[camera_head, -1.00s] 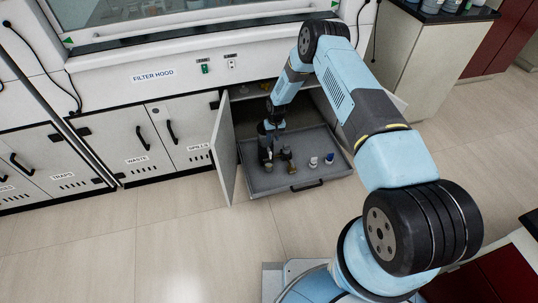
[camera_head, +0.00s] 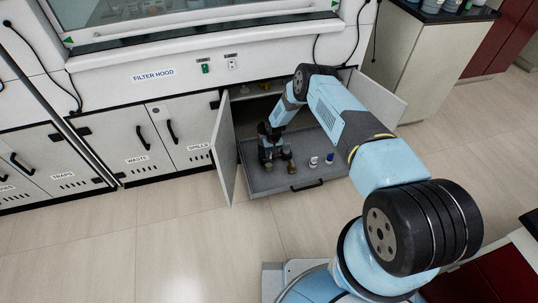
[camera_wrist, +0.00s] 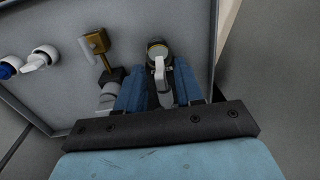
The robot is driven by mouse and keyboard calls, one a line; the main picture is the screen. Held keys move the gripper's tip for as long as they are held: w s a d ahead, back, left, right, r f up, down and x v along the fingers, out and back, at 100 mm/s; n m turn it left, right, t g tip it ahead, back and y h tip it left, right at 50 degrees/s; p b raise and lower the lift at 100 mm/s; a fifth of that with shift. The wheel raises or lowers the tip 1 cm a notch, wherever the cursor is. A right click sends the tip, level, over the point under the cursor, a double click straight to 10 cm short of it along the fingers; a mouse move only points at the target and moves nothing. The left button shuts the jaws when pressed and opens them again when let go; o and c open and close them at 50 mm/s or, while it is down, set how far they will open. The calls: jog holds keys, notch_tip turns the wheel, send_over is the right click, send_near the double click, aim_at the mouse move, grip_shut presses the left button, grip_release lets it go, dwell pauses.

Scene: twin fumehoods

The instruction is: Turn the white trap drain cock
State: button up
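My gripper (camera_wrist: 161,88) points down into a pulled-out grey drawer tray (camera_head: 262,187) under the filter hood. Its two blue fingers are apart, one on each side of a pale lever on a cock with a dark round body (camera_wrist: 160,50). I see gaps between the lever and the fingers; contact is not clear. In the head view my gripper (camera_head: 269,155) is over the tray's left part and partly hides that cock. A cock with a white body and white handle (camera_wrist: 42,58) stands apart, farther along the tray; it also shows in the head view (camera_head: 314,162).
A blue-and-white cock (camera_wrist: 9,67) stands beside the white one. A brass cock with a grey handle (camera_wrist: 95,45) stands nearer my gripper, with a pale fitting (camera_wrist: 109,92) close to the left finger. Open cabinet doors (camera_head: 224,150) and (camera_head: 378,98) flank the tray.

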jog(key=shift+f, duration=0.5)
jog(key=shift+c, duration=0.4)
grip_shut()
jog(key=shift+a, duration=0.15)
